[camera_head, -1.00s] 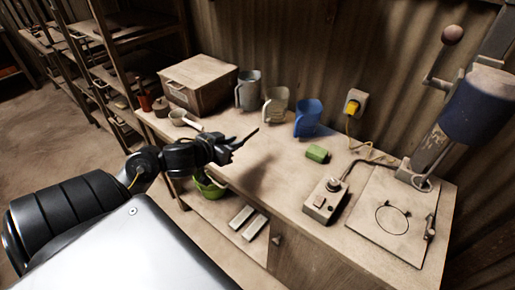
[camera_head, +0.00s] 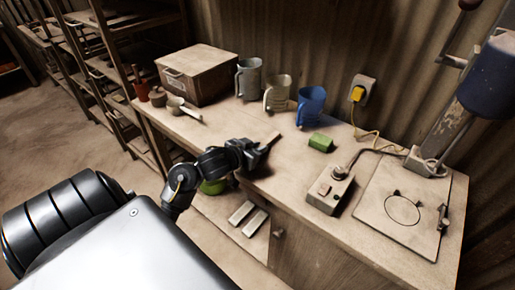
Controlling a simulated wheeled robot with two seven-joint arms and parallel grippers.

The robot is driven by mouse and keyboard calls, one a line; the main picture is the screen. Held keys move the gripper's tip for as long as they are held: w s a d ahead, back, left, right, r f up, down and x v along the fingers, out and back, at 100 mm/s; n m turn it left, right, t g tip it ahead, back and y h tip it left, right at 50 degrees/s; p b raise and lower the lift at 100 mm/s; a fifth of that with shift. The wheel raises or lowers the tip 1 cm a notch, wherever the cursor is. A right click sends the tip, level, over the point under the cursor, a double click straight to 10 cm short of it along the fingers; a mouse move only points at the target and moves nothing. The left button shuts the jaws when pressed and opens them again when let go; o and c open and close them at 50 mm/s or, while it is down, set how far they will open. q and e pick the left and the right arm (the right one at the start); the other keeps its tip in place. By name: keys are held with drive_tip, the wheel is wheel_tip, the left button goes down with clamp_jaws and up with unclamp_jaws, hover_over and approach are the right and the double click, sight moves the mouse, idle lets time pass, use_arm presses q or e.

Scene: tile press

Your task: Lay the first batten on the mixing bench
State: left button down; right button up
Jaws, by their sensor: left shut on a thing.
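My left gripper (camera_head: 258,153) reaches in over the front edge of the mixing bench (camera_head: 215,137). It is shut on a thin strip that looks like a batten (camera_head: 272,138). Only the far end of the strip shows beyond the fingers; the rest is hidden by the gripper. The strip is low over the bench, left of the green block (camera_head: 321,142). I cannot tell whether it touches the bench top. My right gripper is not in view.
Along the wall stand a wooden box (camera_head: 190,83), a grey jug (camera_head: 249,80), a pale jug (camera_head: 277,95) and a blue jug (camera_head: 311,106). A switch box (camera_head: 329,190) and a press plate (camera_head: 405,215) are right. Two pale bars (camera_head: 248,218) and a green bowl (camera_head: 213,187) sit below.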

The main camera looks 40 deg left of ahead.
use_arm(q)
drive_tip(key=shift+f, duration=0.1)
drive_tip(key=c, duration=1.3)
unclamp_jaws()
drive_tip(key=shift+s+r, duration=0.15)
drive_tip(key=shift+r, duration=0.1)
drive_tip(key=p+v, duration=0.2)
drive_tip(key=v, duration=0.8)
drive_tip(key=shift+s+p, duration=0.35)
drive_tip(key=shift+p, duration=0.05)
drive_tip(key=shift+s+r, duration=0.25)
drive_tip(key=shift+s, duration=0.25)
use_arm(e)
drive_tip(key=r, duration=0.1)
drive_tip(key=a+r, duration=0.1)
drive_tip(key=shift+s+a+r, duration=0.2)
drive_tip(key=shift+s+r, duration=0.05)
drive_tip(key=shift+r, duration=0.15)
